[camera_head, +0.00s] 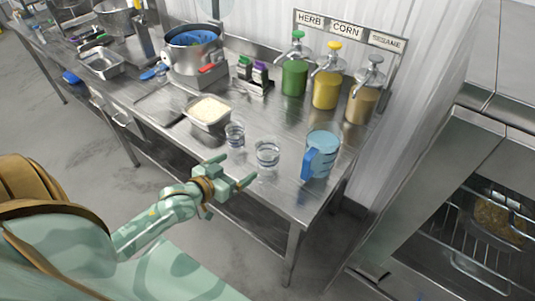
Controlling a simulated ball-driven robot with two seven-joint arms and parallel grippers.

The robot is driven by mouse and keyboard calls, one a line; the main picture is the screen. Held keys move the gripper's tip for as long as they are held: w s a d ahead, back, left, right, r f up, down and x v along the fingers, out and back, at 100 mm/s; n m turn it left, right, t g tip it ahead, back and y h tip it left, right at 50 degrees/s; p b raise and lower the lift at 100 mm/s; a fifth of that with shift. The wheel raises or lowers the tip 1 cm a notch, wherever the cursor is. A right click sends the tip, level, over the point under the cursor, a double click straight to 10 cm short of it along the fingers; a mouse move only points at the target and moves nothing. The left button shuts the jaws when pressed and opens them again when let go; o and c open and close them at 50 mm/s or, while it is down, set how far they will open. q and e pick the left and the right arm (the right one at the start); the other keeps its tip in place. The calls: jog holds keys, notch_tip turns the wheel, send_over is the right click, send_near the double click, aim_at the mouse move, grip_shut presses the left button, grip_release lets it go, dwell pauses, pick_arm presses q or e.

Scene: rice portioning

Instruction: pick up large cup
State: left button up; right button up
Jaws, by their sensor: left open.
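Two clear cups stand upright near the front edge of the steel table. The larger cup (267,155) is the right one, and the smaller cup (235,134) is behind it to the left. My left gripper (232,170) is open and empty, with its fingers spread. It is in front of the cups at the table's front edge, and appears apart from both. My right gripper is not in view.
A blue measuring jug (322,146) stands right of the cups. A metal tray of rice (209,111) is behind them to the left. Green, yellow and tan pump bottles (326,88) line the back. An open oven (470,235) is at the right.

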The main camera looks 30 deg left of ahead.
aim_at(259, 152)
pick_arm(q)
jog(key=b+x, duration=0.2)
jog(key=x, duration=0.8)
jog(key=shift+w, duration=0.2)
jog(key=x, duration=0.3)
jog(key=b+x, duration=0.1)
jog(key=x, duration=0.1)
jog(key=shift+w+d+r, duration=0.2)
jog(key=shift+w+d, duration=0.1)
jog(key=shift+d, duration=0.05)
jog(key=shift+s+r, duration=0.1)
jog(key=c, duration=1.1)
